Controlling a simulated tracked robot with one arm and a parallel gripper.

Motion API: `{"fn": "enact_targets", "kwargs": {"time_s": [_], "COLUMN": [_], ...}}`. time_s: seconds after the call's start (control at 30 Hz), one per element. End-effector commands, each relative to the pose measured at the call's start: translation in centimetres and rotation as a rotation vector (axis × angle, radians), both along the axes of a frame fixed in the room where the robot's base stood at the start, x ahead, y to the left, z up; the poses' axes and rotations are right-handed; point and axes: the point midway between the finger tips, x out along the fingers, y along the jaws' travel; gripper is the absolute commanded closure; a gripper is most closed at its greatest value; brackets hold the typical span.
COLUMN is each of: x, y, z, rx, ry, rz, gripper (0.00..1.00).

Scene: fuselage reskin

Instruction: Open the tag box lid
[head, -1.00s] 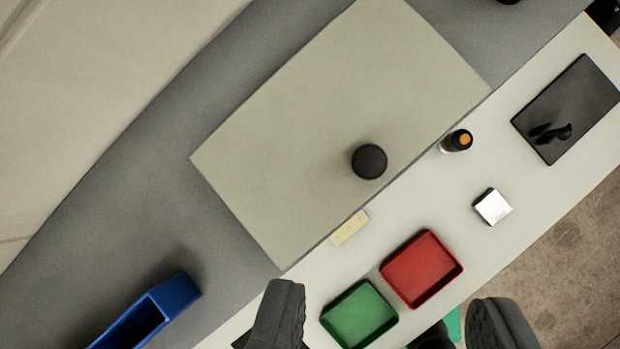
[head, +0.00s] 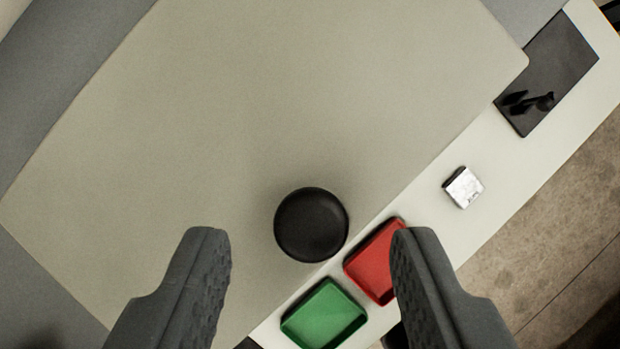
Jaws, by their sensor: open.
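A large flat beige lid-like panel (head: 250,90) fills much of the head view, and a round black knob (head: 311,225) stands on it near its lower right edge. My gripper (head: 310,232) is open and empty, with one dark finger on each side of the knob in the picture. The fingers do not touch the knob, and I cannot tell how far above it they are. The panel looks closed and lies flat. Whatever is under it is hidden.
A red tray (head: 375,268) and a green tray (head: 325,315) lie beside the panel on a pale bench strip. The right finger partly covers the red tray. A small silvery block (head: 463,187) and a dark mat (head: 550,70) with small black items lie farther right.

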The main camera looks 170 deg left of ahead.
Motion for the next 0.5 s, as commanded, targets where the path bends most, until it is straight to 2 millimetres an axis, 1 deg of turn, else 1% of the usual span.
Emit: {"fn": "enact_targets", "kwargs": {"time_s": [0.07,0.17,0.5], "x": [0.2,0.4,0.6], "y": [-0.1,-0.1,-0.2], "z": [-0.8,-1.3,-1.5], "rx": [0.0,-0.001,0.0], "ry": [0.005,0.003,0.0], "rz": [-0.002,-0.002,-0.001], "gripper": [0.56,0.56,0.56]}}
